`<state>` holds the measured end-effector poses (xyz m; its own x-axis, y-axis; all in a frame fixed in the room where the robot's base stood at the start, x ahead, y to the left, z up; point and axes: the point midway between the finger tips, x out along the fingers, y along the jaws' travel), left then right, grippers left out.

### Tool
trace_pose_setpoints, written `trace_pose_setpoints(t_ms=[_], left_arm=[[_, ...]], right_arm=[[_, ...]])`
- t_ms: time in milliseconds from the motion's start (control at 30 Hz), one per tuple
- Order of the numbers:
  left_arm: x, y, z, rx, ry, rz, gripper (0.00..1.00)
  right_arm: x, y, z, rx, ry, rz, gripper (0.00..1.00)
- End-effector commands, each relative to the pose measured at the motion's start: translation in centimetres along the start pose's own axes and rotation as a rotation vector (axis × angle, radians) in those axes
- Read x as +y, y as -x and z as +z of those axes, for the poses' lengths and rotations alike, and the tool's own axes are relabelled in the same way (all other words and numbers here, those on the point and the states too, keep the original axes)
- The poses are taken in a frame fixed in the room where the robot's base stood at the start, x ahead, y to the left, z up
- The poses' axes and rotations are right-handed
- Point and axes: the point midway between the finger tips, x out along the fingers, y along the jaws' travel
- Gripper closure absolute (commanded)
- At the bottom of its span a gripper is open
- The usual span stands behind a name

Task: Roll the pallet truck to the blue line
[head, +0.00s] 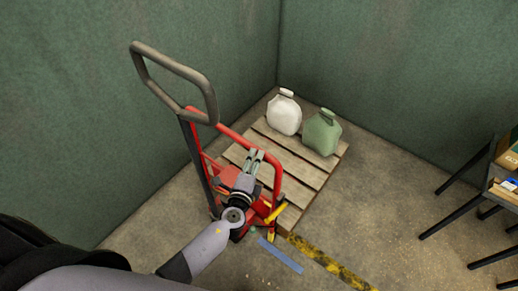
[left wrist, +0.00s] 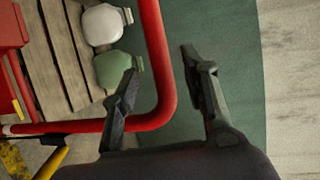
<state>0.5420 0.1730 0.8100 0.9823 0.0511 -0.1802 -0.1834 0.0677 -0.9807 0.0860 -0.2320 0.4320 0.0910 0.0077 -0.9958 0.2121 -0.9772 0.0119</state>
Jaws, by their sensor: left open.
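The red pallet truck (head: 277,178) stands in the corner, with its dark loop handle (head: 175,66) raised at the upper left. A wooden pallet (head: 296,178) lies at the truck, carrying a white jug (head: 285,113) and a green jug (head: 322,132). A blue line (head: 281,255) is on the floor near the truck's front. My left gripper (head: 256,157) is open at the truck's red frame. In the left wrist view, the red frame bar (left wrist: 157,60) passes between or behind my open fingers (left wrist: 160,75); contact cannot be told. My right gripper does not show.
Green walls (head: 400,60) close off the back and left. A yellow-black floor stripe (head: 328,264) runs by the blue line. A dark-legged table (head: 462,175) with boxes stands at the right. Bare floor (head: 385,220) lies between the pallet and that table.

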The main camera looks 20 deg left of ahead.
Motion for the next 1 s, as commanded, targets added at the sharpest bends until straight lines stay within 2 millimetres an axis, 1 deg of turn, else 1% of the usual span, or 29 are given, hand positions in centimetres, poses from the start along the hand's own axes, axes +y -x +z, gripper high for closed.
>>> trace_pose_setpoints(t_ms=[33,100,200,333,467,700,1000], left_arm=[[-0.1,-1.2,0.0,0.0,-0.001,-0.002,0.59],[-0.1,-2.5,0.0,0.0,-0.001,-0.001,0.59],[0.0,-4.0,0.0,0.0,0.0,0.0,0.59],[0.0,-5.2,0.0,0.0,0.0,0.0,0.59],[0.0,-5.7,0.0,0.0,0.001,0.0,0.59],[0.0,-5.8,0.0,0.001,0.001,0.0,0.59],[0.0,-5.8,0.0,0.0,0.001,0.0,0.78]], right_arm=[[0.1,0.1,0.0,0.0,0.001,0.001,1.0],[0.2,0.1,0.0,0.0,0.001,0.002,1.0],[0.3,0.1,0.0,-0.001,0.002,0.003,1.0],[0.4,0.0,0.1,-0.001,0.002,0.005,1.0],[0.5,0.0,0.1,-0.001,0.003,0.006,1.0],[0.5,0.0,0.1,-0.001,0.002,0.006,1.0],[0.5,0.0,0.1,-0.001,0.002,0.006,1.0]])
